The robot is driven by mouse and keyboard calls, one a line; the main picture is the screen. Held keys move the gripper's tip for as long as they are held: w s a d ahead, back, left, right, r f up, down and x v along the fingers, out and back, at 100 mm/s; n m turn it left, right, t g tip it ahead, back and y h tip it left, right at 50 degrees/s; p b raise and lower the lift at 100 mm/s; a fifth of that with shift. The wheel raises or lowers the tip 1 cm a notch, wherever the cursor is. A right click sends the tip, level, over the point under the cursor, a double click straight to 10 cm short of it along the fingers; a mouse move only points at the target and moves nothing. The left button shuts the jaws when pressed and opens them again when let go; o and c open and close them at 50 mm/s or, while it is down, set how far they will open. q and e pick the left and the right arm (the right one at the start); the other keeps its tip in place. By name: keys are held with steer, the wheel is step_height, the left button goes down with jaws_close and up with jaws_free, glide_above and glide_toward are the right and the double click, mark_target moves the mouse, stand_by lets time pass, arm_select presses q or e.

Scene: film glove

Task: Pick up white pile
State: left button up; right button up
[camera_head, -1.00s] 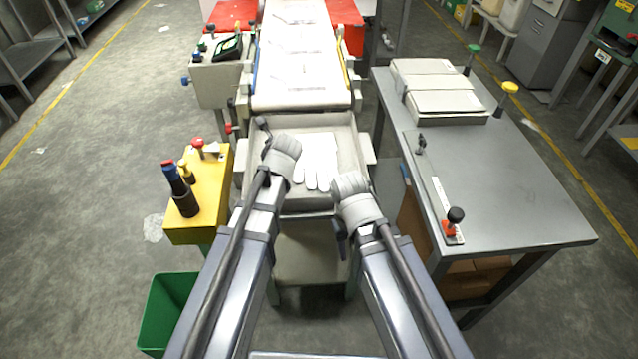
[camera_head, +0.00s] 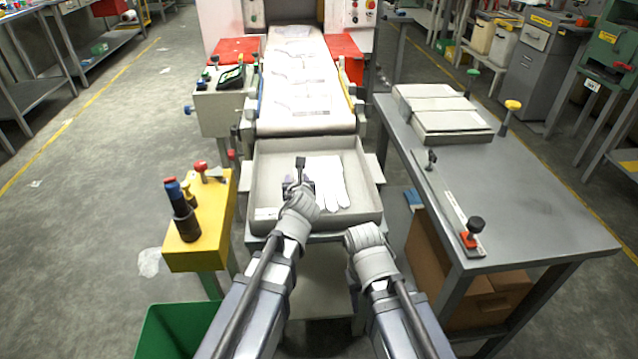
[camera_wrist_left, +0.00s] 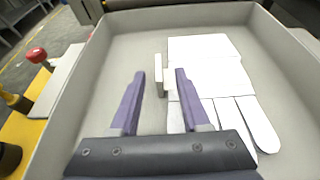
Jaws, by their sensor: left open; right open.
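The white pile is a flat stack of white gloves (camera_head: 328,182) lying in a shallow grey tray (camera_head: 262,160), fingers towards me. It also shows in the left wrist view (camera_wrist_left: 212,75), right of my jaws. My left gripper (camera_head: 299,184) is over the tray at the pile's left edge. Its two purple fingers (camera_wrist_left: 160,74) are apart, the right one overlapping the pile's left edge in view. A small pale upright tab (camera_wrist_left: 158,74) shows between them, beside the pile. My right gripper (camera_head: 366,250) is in front of the tray's right corner; its fingers are mostly hidden by the wrist.
A conveyor belt (camera_head: 298,95) ends behind the tray. A yellow stand (camera_head: 205,240) with knobs is on the left, a green bin (camera_head: 178,330) below it. A grey metal table (camera_head: 520,210) with a boxy stack (camera_head: 440,108) is on the right. The tray walls are raised.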

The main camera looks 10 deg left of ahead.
mark_target(295, 174)
arm_select(q)
steer(key=b+x, duration=0.2)
steer(key=x, duration=0.3)
steer(key=shift+w+a, duration=0.15)
steer(key=shift+a, duration=0.05)
steer(key=shift+r, duration=0.1)
jaws_close()
stand_by(0.4)
